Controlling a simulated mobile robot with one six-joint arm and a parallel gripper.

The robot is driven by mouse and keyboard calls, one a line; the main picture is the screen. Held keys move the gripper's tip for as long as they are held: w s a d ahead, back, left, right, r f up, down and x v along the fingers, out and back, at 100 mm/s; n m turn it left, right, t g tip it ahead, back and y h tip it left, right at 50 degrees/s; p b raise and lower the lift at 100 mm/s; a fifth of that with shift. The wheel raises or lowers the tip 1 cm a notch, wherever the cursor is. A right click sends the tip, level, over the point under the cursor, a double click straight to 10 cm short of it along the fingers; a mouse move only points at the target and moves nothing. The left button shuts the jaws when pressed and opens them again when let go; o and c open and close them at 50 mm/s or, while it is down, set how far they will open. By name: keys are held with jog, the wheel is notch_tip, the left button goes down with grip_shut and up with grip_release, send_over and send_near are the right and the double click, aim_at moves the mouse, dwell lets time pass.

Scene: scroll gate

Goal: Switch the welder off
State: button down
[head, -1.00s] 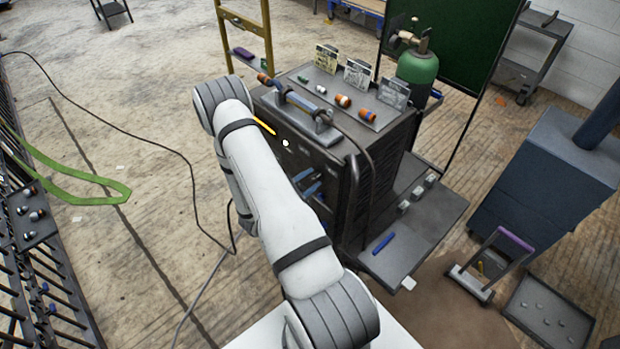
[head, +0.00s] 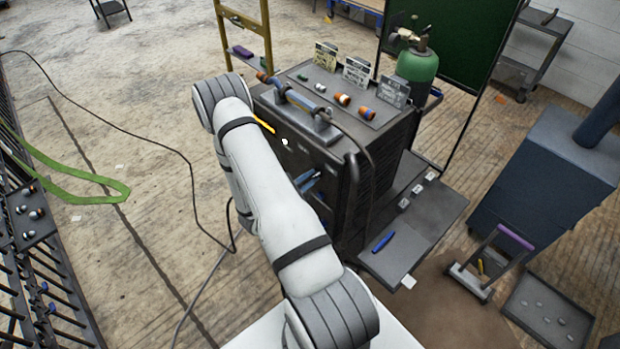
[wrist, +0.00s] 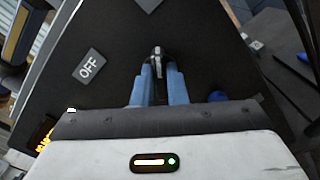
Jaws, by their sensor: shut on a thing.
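The welder (head: 392,165) is a dark box cabinet in the middle of the head view, with a handle on top. In the wrist view its dark front panel (wrist: 115,95) fills most of the picture. A grey OFF plate (wrist: 90,65) lies left of the switch. The switch lever (wrist: 157,52) is dark with a pale metallic tip, and it points up in the picture. My gripper (wrist: 157,72) has blue fingers shut on the lever, one on each side. In the head view my arm hides most of the front panel, and only part of the blue fingers shows.
A second pale plate (wrist: 148,4) is cut off at the top of the wrist view. A blue knob (wrist: 217,96) sits right of my fingers. A green gas cylinder (head: 417,68) stands behind the welder. A black cable (head: 130,130) crosses the floor at left.

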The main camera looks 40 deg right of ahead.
jog(key=shift+f, duration=0.1)
jog(key=n+b, duration=0.2)
jog(key=n, duration=0.1)
jog(key=shift+f, duration=0.1)
jog(key=n+b, duration=0.2)
jog(key=n, duration=0.2)
jog(key=shift+n, duration=0.3)
jog(key=n, duration=0.4)
jog(key=shift+w+a+n+b, duration=0.1)
jog(key=shift+n+b, duration=0.2)
jog(key=shift+b, duration=0.1)
jog(key=shift+n, duration=1.9)
jog(key=c, duration=1.5)
grip_release()
jog(key=shift+r, duration=0.2)
jog(key=shift+o, duration=0.2)
jog(key=shift+w, duration=0.1)
